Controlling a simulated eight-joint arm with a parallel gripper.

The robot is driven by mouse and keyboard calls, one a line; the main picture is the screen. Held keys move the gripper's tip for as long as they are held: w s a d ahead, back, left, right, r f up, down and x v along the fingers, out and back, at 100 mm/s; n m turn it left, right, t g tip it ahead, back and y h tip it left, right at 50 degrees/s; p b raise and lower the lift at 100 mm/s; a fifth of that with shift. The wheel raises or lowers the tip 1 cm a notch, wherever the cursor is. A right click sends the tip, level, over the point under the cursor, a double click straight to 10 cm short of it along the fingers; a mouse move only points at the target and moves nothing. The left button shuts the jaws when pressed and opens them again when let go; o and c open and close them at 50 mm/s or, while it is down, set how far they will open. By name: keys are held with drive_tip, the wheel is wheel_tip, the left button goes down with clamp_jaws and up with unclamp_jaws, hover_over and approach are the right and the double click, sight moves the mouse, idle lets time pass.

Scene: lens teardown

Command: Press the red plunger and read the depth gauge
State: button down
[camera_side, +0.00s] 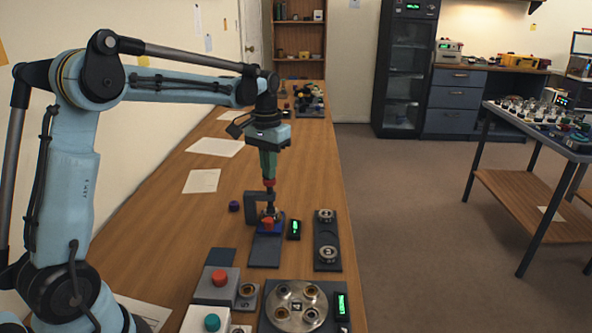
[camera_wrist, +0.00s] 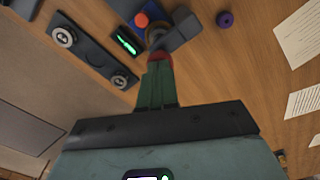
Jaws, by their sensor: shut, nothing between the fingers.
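The depth gauge stand, a dark block with an upright bracket (camera_side: 252,205), stands on the wooden bench. A red plunger (camera_side: 268,223) shows low on it, and in the wrist view the red plunger (camera_wrist: 141,20) lies just past the fingertips. A small gauge display with green digits (camera_side: 294,229) sits to its right; it also shows in the wrist view (camera_wrist: 127,42), but the digits are too small to read. My gripper (camera_side: 269,183), green with red tips, is shut and empty above the stand. It hides part of the stand in the wrist view (camera_wrist: 160,58). Contact cannot be told.
A dark plate with two round metal parts (camera_side: 327,265) lies right of the gauge. In front are a red-button box (camera_side: 219,279), a teal-button box (camera_side: 211,323) and a round metal tray (camera_side: 297,320). A purple knob (camera_side: 234,206) and papers (camera_side: 202,181) lie left and behind.

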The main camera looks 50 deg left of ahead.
drive_tip(key=shift+f, duration=0.85)
idle(0.4)
wheel_tip(320, 180, up, 9)
idle(1.0)
drive_tip(key=s+d+f+m+t, duration=0.1)
drive_tip(key=s+d+f+t, duration=0.2)
drive_tip(key=s+d, duration=0.3)
drive_tip(key=s+d+f+m+t, duration=0.2)
drive_tip(key=s+d+f+t, duration=0.2)
drive_tip(key=s+d, duration=0.3)
drive_tip(key=shift+s, duration=0.8)
